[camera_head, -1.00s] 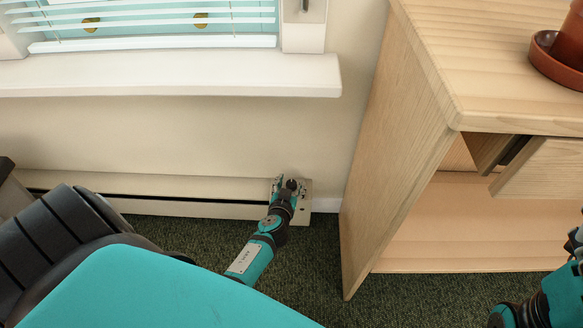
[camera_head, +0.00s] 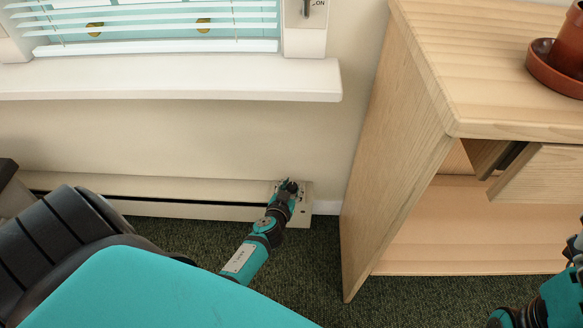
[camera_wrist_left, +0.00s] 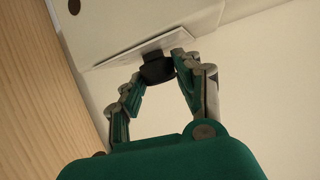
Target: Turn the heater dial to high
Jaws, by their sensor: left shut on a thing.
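The beige baseboard heater (camera_head: 180,190) runs low along the wall under the window. My left gripper (camera_head: 289,184) is at its right end. In the left wrist view a small black dial (camera_wrist_left: 155,68) on a white plate (camera_wrist_left: 145,47) of the heater sits between the fingertips of my left gripper (camera_wrist_left: 158,66), which is shut on it. The dial's markings and setting cannot be read. In the head view the gripper mostly covers the dial. My right arm (camera_head: 555,300) shows at the lower right edge, with its fingertips not in view.
A light wooden cabinet (camera_head: 395,150) stands just right of the heater, with a partly open drawer (camera_head: 540,175). A terracotta pot (camera_head: 570,50) on a saucer stands on top. The window sill (camera_head: 170,77) juts out above the heater. Green carpet (camera_head: 310,265) lies clear in front.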

